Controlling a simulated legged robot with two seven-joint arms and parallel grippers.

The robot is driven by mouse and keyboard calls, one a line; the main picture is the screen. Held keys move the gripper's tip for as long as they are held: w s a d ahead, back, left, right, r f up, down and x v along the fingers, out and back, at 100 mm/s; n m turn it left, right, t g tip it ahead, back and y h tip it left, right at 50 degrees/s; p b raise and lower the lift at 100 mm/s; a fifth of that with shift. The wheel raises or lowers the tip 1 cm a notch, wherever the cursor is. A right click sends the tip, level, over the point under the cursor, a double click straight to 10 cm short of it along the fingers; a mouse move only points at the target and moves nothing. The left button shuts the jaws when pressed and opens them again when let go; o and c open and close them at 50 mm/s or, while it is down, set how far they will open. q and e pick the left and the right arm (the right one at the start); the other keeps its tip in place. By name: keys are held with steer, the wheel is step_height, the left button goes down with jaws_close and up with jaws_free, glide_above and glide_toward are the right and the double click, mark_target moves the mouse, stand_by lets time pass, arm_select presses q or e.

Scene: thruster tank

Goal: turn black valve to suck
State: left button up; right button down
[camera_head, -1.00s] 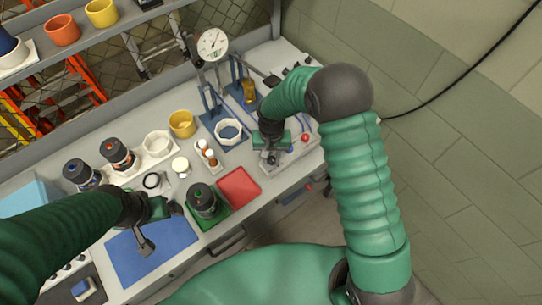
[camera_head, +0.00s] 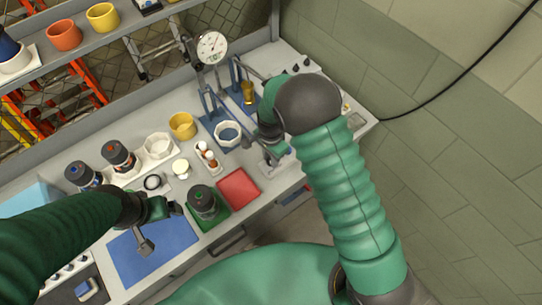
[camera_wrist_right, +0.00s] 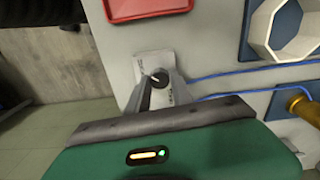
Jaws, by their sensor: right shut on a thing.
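In the head view my right gripper (camera_head: 272,152) is low over the bench beside the red tray, and my arm hides most of the valve's station. The pointer's setting and any label are too small to read. My left gripper (camera_head: 162,228) is open and empty above the blue mat (camera_head: 150,258).
The red tray (camera_head: 238,188) and a dark-capped jar (camera_head: 203,200) on a green tray stand left of my right gripper. A white octagonal cup (camera_head: 228,133) and a dial gauge (camera_head: 212,46) stand behind. Blue tubing (camera_wrist_right: 240,72) runs from the right.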

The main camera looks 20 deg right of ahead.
mark_target(270, 160)
steer(key=shift+a+m, duration=0.1)
steer(key=shift+m, duration=0.5)
steer(key=c, duration=1.4)
jaws_free()
steer(key=shift+o, duration=1.4)
steer(key=shift+a, duration=0.1)
steer(key=shift+r, duration=0.1)
step_height(270, 160, up, 16)
steer(key=b, duration=0.1)
steer(key=shift+r, duration=0.25)
